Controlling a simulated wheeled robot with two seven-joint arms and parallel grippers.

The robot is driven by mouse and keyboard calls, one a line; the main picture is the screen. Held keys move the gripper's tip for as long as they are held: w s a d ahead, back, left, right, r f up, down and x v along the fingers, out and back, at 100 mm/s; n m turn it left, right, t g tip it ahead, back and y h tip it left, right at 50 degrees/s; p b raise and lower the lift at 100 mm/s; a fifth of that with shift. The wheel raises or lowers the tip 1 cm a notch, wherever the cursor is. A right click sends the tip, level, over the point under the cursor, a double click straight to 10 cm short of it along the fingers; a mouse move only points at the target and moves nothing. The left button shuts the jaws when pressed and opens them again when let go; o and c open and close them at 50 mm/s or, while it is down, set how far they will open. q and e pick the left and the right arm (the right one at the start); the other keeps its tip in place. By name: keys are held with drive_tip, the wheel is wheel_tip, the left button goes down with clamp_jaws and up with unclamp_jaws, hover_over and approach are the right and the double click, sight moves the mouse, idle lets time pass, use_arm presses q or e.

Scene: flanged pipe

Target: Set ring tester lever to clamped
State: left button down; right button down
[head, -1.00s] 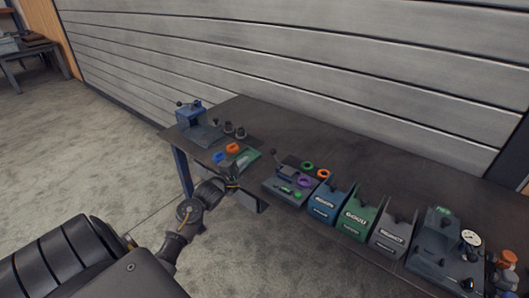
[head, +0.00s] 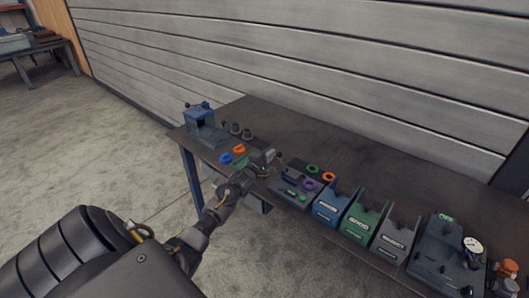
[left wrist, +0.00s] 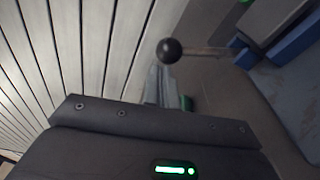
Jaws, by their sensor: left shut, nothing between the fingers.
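A dark grey bench unit (head: 287,192), apparently the ring tester, stands at the table's front edge with a purple ring (head: 310,185) on it. My left gripper (head: 270,156) is shut and empty above the table at the unit's left end. In the head view the gripper overlaps where the lever is, so the lever's position is unclear. In the left wrist view a lever with a black ball knob (left wrist: 169,50) and a metal rod runs right to a blue bracket (left wrist: 246,55). The knob appears just beyond the fingertips (left wrist: 160,80); I cannot tell whether they touch. My right gripper is not in view.
Blue (head: 330,207), green (head: 362,222) and grey (head: 395,238) bins stand right of the unit, then a gauge fixture (head: 445,262). A blue clamp fixture (head: 203,122) stands at the far left. Orange (head: 239,149) and blue (head: 225,158) parts lie left of the gripper. The table's back (head: 330,140) is clear.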

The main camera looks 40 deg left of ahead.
use_arm(q)
drive_tip(key=shift+d+f, duration=0.1)
drive_tip(key=shift+d, duration=0.15)
drive_tip(key=shift+w+d, duration=0.1)
drive_tip(key=shift+d, duration=0.05)
